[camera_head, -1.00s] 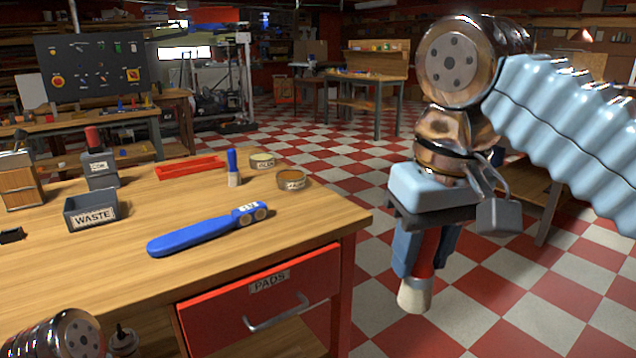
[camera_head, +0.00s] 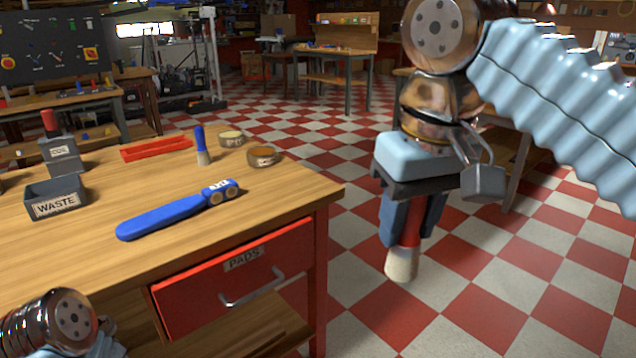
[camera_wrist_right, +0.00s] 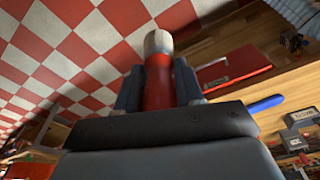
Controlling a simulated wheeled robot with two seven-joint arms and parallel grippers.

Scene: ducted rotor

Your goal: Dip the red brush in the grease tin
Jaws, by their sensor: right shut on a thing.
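My right gripper (camera_head: 410,218) is shut on the red brush (camera_head: 402,264), which hangs with its pale bristles down over the floor, right of the workbench. In the right wrist view the brush's red body (camera_wrist_right: 157,88) sits between the two fingers, with the bristles beyond the tips. Two small round tins stand at the bench's far right: one with amber contents (camera_head: 264,157) nearer the corner, one with pale yellow contents (camera_head: 231,139) behind it. Their labels are too small to read surely. Part of my left arm shows at the bottom left; its gripper is out of sight.
A blue-handled brush (camera_head: 203,148) stands upright left of the tins. A blue tool (camera_head: 165,215) lies in front. A red tray (camera_head: 156,149), a WASTE bin (camera_head: 56,198) and the red PADS drawer (camera_head: 243,272) are nearby. The bench top (camera_head: 262,195) near its right corner is clear.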

